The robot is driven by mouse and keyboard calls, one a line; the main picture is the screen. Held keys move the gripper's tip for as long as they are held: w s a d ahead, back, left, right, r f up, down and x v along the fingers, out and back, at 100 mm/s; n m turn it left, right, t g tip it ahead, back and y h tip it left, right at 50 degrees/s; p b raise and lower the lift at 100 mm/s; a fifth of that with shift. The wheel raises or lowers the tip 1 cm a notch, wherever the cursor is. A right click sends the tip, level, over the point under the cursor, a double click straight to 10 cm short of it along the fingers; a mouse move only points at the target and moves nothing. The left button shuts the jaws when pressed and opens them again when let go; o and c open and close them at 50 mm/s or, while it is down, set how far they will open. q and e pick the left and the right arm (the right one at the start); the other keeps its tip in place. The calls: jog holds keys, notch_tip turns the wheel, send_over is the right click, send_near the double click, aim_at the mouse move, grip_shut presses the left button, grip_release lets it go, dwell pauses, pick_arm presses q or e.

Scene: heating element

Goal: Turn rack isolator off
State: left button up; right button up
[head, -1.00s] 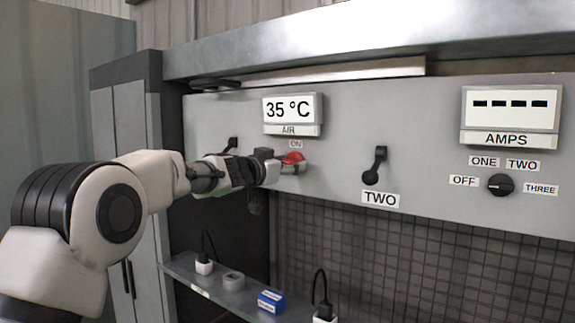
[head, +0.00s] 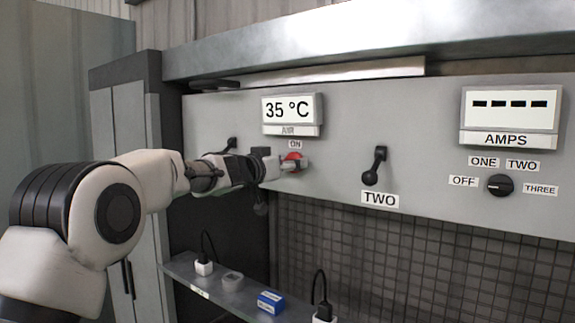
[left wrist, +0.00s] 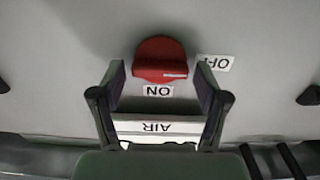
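The red rotary knob (head: 294,157), which I take to be the rack isolator, sits on the grey panel below the AIR display. In the left wrist view the red knob (left wrist: 160,52) appears upside down, with the ON label (left wrist: 157,90) below it and the OFF label (left wrist: 215,62) to its right. My left gripper (left wrist: 160,70) is open, one finger on each side of the knob. Contact cannot be told. In the head view my left gripper (head: 285,165) partly hides the knob. My right gripper is not in view.
Black toggle levers (head: 374,165) and a black AMPS selector (head: 500,185) are on the same panel. A shelf below holds a blue box (head: 270,301), a grey ring (head: 232,281) and white plugs (head: 204,267). The air in front of the panel's right side is clear.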

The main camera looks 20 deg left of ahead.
pick_arm(q)
jog(key=shift+w+f, duration=0.1)
jog(key=shift+f, duration=0.1)
jog(key=v, duration=1.1)
jog(key=shift+s, duration=0.4)
jog(key=shift+a, duration=0.1)
